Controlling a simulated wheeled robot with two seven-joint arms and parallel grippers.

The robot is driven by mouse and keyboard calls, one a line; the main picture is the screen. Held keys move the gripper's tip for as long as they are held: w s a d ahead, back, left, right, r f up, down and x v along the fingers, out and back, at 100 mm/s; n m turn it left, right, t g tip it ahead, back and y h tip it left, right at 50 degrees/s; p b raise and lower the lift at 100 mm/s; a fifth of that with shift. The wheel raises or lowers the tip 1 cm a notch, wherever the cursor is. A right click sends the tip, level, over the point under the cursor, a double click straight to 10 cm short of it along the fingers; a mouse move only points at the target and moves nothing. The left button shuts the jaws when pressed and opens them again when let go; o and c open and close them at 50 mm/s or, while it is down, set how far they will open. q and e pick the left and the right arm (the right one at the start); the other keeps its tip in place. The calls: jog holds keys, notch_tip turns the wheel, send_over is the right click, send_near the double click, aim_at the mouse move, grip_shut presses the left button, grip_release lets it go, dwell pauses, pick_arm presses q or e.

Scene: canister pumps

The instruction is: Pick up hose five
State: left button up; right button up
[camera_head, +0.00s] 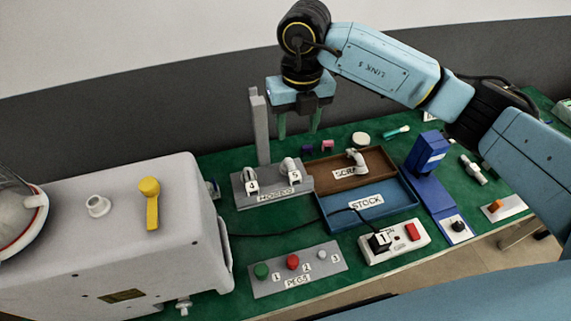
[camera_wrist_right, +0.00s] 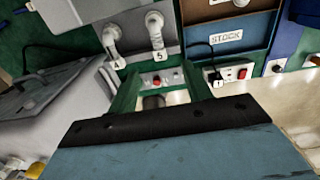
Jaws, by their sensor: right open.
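Hose five (camera_head: 288,164), a white bent fitting with a tag marked 5, stands in the right side of the grey hose rack (camera_head: 262,196). It also shows in the right wrist view (camera_wrist_right: 156,29), upper middle, beyond my fingers. Hose four (camera_head: 250,178), a similar white fitting tagged 4, stands to its left in the rack; it shows in the wrist view (camera_wrist_right: 111,42). My right gripper (camera_head: 300,127) is open and empty, fingers pointing down, above and apart from hose five. My left gripper is not in view.
A grey post (camera_head: 260,128) rises behind the rack. A brown tray (camera_head: 330,170) holding a white fitting and a blue stock tray (camera_head: 393,204) lie to its right. In front are a pegs board (camera_head: 268,288) and a switch box (camera_head: 396,247). A large white machine (camera_head: 120,220) stands left.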

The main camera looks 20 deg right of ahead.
aim_at(291, 163)
jog(key=f, duration=0.3)
jog(key=w+f, duration=0.1)
jog(key=f, duration=0.5)
jog(key=shift+w+a+f+b, duration=0.1)
jog(key=shift+w+f+b, duration=0.1)
jog(key=shift+f+b, duration=0.15)
jog(key=shift+a+f, duration=0.2)
jog(key=shift+f, duration=1.15)
jog(key=shift+a+f, duration=0.15)
jog(key=shift+f, duration=1.2)
grip_shut()
jog(key=shift+r, duration=0.1)
